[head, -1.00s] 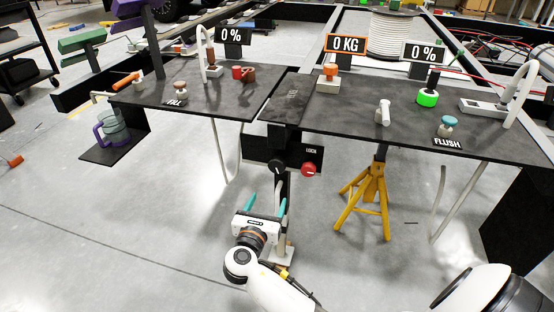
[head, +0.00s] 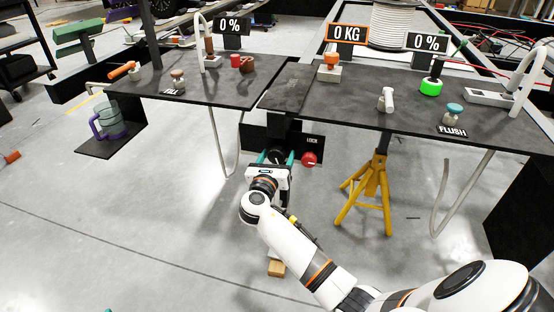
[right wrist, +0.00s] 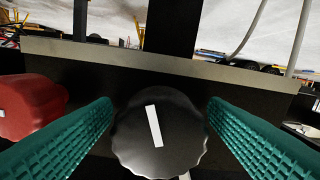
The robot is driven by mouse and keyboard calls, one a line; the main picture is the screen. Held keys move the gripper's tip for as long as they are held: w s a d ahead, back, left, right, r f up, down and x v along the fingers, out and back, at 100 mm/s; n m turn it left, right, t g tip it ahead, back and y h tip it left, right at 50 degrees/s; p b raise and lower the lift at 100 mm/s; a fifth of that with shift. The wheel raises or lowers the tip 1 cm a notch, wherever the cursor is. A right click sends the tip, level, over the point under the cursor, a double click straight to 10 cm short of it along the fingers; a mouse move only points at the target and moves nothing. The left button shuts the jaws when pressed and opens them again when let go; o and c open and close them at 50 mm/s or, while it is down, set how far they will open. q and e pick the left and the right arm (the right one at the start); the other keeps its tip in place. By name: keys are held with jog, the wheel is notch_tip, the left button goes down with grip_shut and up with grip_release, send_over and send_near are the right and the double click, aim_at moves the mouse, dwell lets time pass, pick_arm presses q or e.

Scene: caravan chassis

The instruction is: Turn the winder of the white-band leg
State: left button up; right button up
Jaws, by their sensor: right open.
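A round black knob (right wrist: 160,135) with a white bar mark fills the middle of the right wrist view, on a dark panel. My right gripper (head: 277,157) is open at that panel under the tables. In the right wrist view its teal fingers stand on either side of the knob, with a narrow gap visible on the right; contact on the left is unclear. In the head view the gripper hides most of the knob. I cannot make out a white band on a leg. A teal tip (head: 107,310) at the bottom edge may be my left gripper.
A red knob (head: 309,159) by a LOCK label sits right of the gripper; it also shows in the right wrist view (right wrist: 30,105). A yellow stand (head: 368,190) is farther right. A wooden block (head: 276,268) lies on the floor below my arm. Hoses hang from the tables.

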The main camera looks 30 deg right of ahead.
jog(key=shift+w+d, duration=0.1)
jog(key=c, duration=1)
